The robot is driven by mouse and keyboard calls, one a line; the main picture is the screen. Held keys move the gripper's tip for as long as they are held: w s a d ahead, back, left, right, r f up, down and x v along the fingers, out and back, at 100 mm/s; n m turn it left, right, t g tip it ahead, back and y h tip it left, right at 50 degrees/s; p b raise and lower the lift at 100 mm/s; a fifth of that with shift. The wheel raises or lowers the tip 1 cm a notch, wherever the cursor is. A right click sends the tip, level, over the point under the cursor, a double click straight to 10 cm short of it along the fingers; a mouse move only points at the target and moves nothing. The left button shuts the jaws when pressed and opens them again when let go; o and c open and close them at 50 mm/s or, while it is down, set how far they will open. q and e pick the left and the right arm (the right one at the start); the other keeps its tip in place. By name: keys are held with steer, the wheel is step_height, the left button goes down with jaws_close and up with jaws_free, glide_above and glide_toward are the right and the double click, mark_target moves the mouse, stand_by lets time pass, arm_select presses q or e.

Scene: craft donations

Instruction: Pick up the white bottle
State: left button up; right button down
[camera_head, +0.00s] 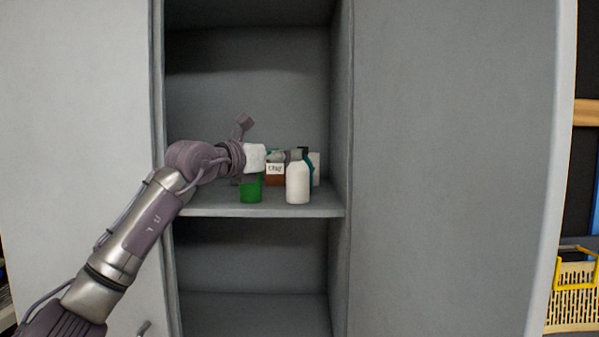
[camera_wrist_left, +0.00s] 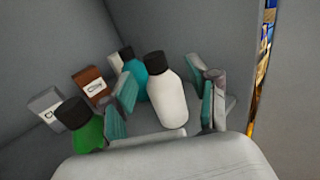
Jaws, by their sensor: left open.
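The white bottle (camera_head: 298,184) stands upright near the front of the cabinet shelf, right of the green bottle. In the left wrist view the white bottle (camera_wrist_left: 168,102) has a dark cap and shows between the two teal-padded fingers. My left gripper (camera_head: 287,156) reaches in from the left at the height of the bottle's top. In the wrist view the gripper (camera_wrist_left: 160,80) is open, its fingers on either side of the bottle. I cannot tell whether either finger touches it. The bottle's cap is partly hidden by the gripper in the head view. My right gripper is not in view.
A green bottle (camera_head: 251,189) stands just left. A brown clay box (camera_head: 275,175), a teal bottle (camera_wrist_left: 133,72) and a grey box (camera_wrist_left: 47,108) stand close by. The shelf (camera_head: 220,211) has side walls. A yellow basket (camera_head: 574,285) is far right.

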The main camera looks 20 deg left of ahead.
arm_select(q)
steer(key=p+x, duration=0.2)
steer(key=x, duration=0.1)
steer(key=p+x, duration=0.2)
steer(key=shift+w+a+f, duration=0.1)
steer(key=shift+w+a, duration=0.1)
steer(key=shift+w, duration=0.1)
steer(key=shift+w+d+f, duration=0.15)
steer(key=shift+w+f, duration=0.1)
steer(key=shift+w, duration=0.25)
steer(key=shift+s, duration=0.1)
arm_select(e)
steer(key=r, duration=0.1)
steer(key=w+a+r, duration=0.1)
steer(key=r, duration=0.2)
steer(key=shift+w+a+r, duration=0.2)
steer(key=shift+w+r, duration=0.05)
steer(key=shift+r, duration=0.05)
arm_select(q)
steer(key=shift+c, duration=1.2)
jaws_close()
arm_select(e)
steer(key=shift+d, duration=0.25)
arm_select(q)
steer(key=shift+r, duration=0.1)
